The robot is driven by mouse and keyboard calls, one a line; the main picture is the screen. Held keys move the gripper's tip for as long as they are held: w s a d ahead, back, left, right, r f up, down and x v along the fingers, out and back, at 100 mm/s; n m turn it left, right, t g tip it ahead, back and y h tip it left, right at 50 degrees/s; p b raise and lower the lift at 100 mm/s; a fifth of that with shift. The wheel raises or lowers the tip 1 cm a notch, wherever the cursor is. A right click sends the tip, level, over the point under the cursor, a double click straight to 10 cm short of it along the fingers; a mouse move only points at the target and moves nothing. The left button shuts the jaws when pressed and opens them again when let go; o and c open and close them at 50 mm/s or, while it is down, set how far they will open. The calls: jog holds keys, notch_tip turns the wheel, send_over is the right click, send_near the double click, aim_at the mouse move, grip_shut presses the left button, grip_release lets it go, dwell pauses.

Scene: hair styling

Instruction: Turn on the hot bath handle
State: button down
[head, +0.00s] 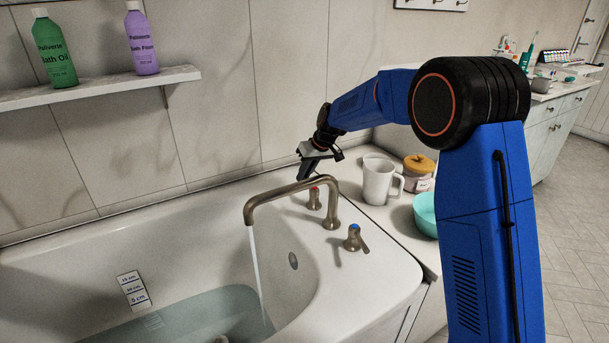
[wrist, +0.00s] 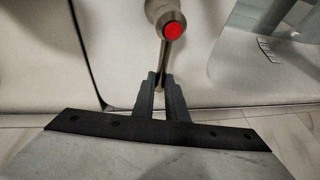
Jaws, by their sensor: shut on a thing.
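The hot bath handle (head: 314,199), a bronze tap with a red cap, stands on the tub's rim behind the spout. In the wrist view the hot handle (wrist: 166,16) shows its red cap, and its thin lever runs down between my fingers. My gripper (head: 304,177) reaches down to it from behind; in the wrist view my gripper (wrist: 161,80) is shut on the lever. The lever is largely hidden in the head view. The bronze spout (head: 290,189) pours a stream of water into the partly filled bathtub (head: 330,290).
The blue-capped handle (head: 354,240) stands in front of the spout. A shelf (head: 110,87) holds two bottles on the wall.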

jog(key=s+a+n+g, duration=0.1)
jog(key=n, duration=0.1)
jog(key=s+a+n+g, duration=0.1)
jog(key=n, duration=0.1)
jog(key=shift+a+n+y, duration=0.1)
jog(key=shift+n+y, duration=0.2)
jog(key=shift+n, duration=0.1)
jog(key=s+n, duration=0.1)
jog(key=n, duration=0.1)
jog(key=s+a+n+g, duration=0.1)
jog(key=shift+s+n+g, duration=0.15)
jog(key=shift+n+g, duration=0.15)
jog(key=shift+n, duration=0.1)
jog(key=s+n, duration=0.1)
jog(key=s+n+g, duration=0.1)
jog(key=n, duration=0.1)
jog(key=shift+s+a+h, duration=0.1)
jog(key=shift+a+h, duration=0.05)
jog(key=shift+h, duration=0.25)
jog(key=shift+s+d+n+g+h, duration=0.1)
jog(key=shift+s+n+g+h, duration=0.1)
jog(key=shift+s+n+g, duration=0.45)
jog(key=shift+s+d+n+g+h, duration=0.1)
jog(key=shift+s+n+h, duration=0.15)
jog(key=shift+n, duration=0.8)
jog(key=shift+s, duration=0.1)
jog(key=c, duration=1.8)
grip_release()
jog(key=shift+o, duration=0.2)
jog(key=shift+r, duration=0.1)
